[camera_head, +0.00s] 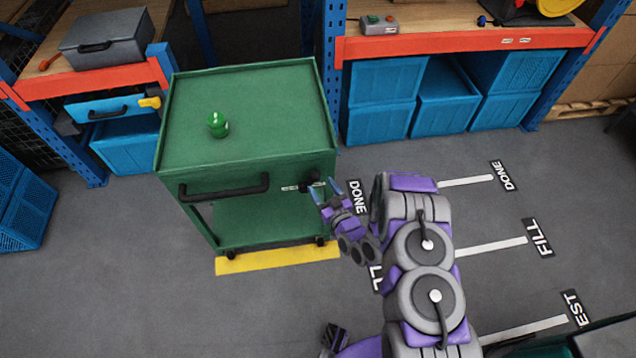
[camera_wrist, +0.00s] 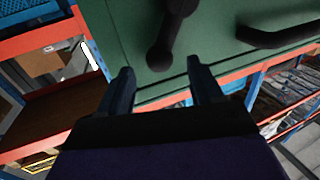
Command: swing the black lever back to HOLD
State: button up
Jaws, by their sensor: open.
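The green cart (camera_head: 255,125) stands ahead of me. The black lever (camera_head: 312,178) is small and partly hidden at the cart's right front corner, below the top edge. In the wrist view the lever (camera_wrist: 167,42) is a short black arm on the green panel, with rounded ends. My gripper (camera_head: 327,190) is open close to the lever. In the wrist view my gripper (camera_wrist: 160,72) has its two fingers apart, with the lever's lower end just beyond the gap between the tips. I see no contact. A small pale label (camera_head: 289,187) by the lever is unreadable.
A black push handle (camera_head: 225,190) runs across the cart's front, left of the lever. A green round object (camera_head: 217,124) sits on the cart top. Shelving with blue bins (camera_head: 380,98) stands behind.

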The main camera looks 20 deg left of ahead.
aim_at(310, 182)
jog(key=shift+b+x, duration=0.35)
jog(key=shift+x, duration=1.4)
jog(key=shift+c, duration=0.2)
grip_shut()
